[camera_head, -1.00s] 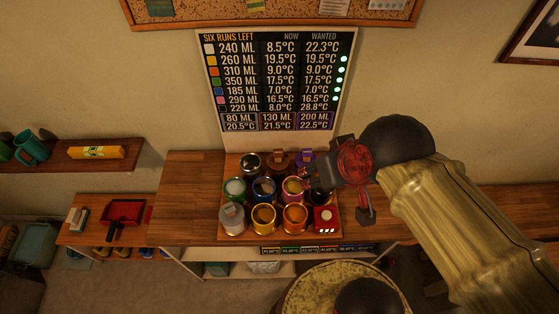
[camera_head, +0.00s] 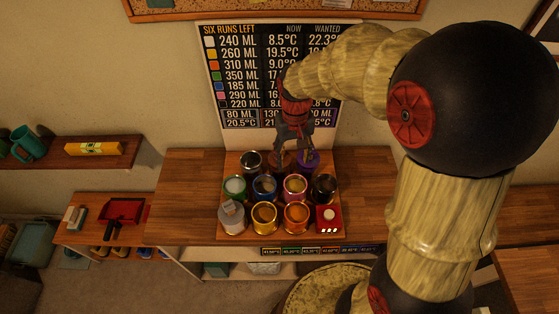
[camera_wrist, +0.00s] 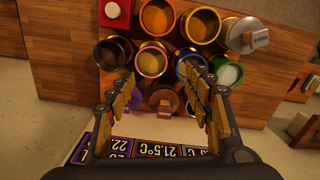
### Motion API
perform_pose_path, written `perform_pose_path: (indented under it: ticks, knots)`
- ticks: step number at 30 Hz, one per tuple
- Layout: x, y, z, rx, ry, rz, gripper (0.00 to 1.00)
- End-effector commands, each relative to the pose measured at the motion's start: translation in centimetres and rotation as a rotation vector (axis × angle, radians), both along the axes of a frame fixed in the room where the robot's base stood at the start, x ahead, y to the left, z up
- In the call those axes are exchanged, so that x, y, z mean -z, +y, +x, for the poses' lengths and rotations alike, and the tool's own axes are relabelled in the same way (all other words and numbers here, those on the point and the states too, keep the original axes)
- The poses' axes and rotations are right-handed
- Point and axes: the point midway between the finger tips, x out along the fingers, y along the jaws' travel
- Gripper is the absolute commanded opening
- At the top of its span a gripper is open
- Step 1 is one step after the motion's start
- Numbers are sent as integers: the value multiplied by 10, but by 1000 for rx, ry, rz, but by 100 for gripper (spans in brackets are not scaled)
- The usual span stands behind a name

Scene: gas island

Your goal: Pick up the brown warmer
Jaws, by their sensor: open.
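The brown warmer (camera_head: 274,163) stands in the middle of the back row on the wooden tray, between a black-rimmed cup and the purple warmer. In the head view my gripper (camera_head: 295,155) hangs over it and hides much of it. In the wrist view the brown warmer (camera_wrist: 162,98) shows between the fingers, low in the picture, with a brown handle or knob on its side toward the board. My gripper (camera_wrist: 160,74) is open and empty, its fingers pointing down toward the cups. I cannot tell how far above the warmer the fingertips are.
Several filled cups, among them a blue one (camera_head: 264,188) and a pink one (camera_head: 295,187), stand close around the warmer. The purple warmer (camera_head: 309,160) is just right of it. A temperature board (camera_head: 240,95) rises behind. The counter's left part (camera_head: 185,190) is clear.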

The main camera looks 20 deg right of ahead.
Motion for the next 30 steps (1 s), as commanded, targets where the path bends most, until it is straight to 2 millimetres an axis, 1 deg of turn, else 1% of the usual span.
perform_pose_path:
  ticks: [1,3,6,8,9,11,12,15,16,20,24,30]
  knots:
    - [21,1,15,10,24,-1,52]
    - [44,1,35,28,45,-2,52]
    - [74,2,63,58,65,-4,52]
    - [89,3,80,77,68,-6,52]
    - [97,3,91,90,66,-7,52]
    - [104,4,109,112,53,-7,52]
    - [103,4,121,128,38,-6,52]
    - [88,4,147,164,-16,-3,52]
    - [85,4,153,177,-29,-2,52]
    - [93,4,150,211,-24,-3,52]
    - [107,4,150,212,-24,-3,52]
    - [122,2,150,211,-23,-3,52]
